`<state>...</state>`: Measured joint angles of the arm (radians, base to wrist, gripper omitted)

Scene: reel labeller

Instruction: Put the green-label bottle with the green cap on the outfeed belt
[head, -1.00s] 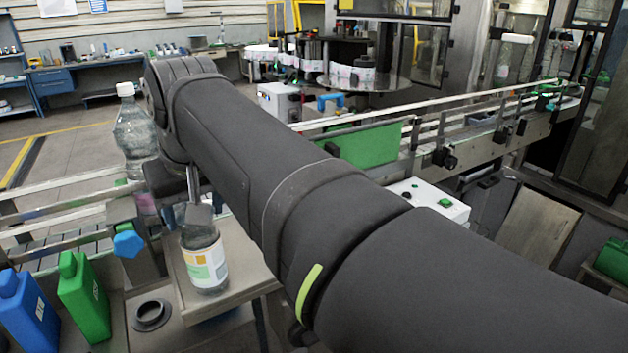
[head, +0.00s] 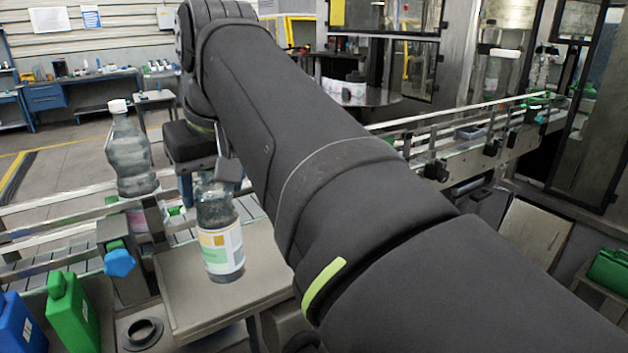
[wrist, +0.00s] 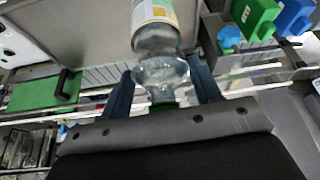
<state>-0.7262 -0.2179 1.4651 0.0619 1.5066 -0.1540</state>
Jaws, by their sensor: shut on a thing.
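My gripper (head: 217,172) is shut on the neck area of a clear bottle (head: 222,250) with a white, orange and green label. The bottle hangs upright, apparently just above a grey platform (head: 185,300). In the wrist view the bottle (wrist: 158,45) sits between the two fingers, and part of its green cap (wrist: 163,103) shows by the gripper body. In the head view the cap is hidden by the gripper. A slatted belt (head: 62,262) with metal guide rails runs behind the platform; I cannot tell whether it is the outfeed belt.
A larger clear bottle (head: 130,155) with a white cap and pink label stands at the belt, left of my gripper. A blue knob (head: 119,263), a green jug (head: 72,312) and a blue jug (head: 18,325) are at the near left. A dark ring (head: 142,334) lies near the platform.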

